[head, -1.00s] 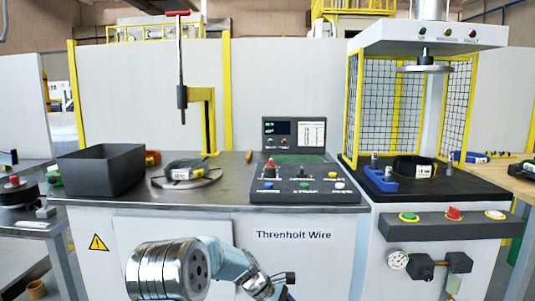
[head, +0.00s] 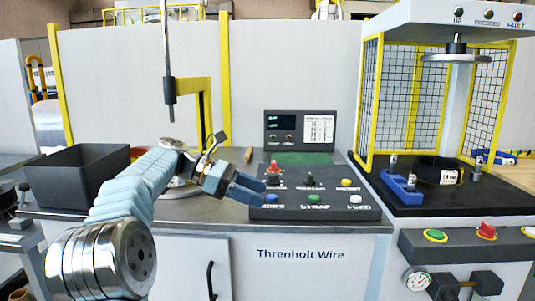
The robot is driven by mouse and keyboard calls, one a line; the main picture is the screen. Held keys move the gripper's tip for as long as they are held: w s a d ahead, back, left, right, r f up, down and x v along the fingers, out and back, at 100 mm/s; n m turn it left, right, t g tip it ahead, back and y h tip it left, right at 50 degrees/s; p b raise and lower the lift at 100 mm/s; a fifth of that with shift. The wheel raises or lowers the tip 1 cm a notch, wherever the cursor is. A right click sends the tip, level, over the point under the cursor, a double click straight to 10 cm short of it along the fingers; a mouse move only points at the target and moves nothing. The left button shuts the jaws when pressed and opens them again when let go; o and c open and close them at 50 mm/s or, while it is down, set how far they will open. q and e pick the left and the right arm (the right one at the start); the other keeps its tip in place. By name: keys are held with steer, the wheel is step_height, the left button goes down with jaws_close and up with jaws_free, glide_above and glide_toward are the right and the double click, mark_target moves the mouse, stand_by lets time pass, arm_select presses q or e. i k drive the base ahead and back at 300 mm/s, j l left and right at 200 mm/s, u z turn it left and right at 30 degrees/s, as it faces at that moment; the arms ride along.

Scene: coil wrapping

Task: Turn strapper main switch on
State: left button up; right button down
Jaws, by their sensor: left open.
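The strapper's sloped control panel (head: 325,205) lies on the bench right of centre. It carries a red-topped control (head: 273,172) at its upper left, a black toggle switch (head: 310,179) in the middle, a yellow button (head: 346,183), and blue, green and white buttons along the front. The labels are too small to read surely, so I cannot tell which is the main switch. My left gripper (head: 262,192) is open and empty, at the panel's left edge, just below and left of the red-topped control. Contact cannot be judged. My right gripper is not in view.
An upright display box (head: 298,130) stands behind the panel. My left arm crosses the turntable and hides most of its coil. A black bin (head: 75,178) sits at the left. A vertical rod (head: 168,85) hangs above the turntable. A caged press (head: 445,195) stands at the right.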

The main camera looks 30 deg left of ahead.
mark_target(273, 168)
steer(key=i+j, duration=0.75)
steer(key=j, duration=0.2)
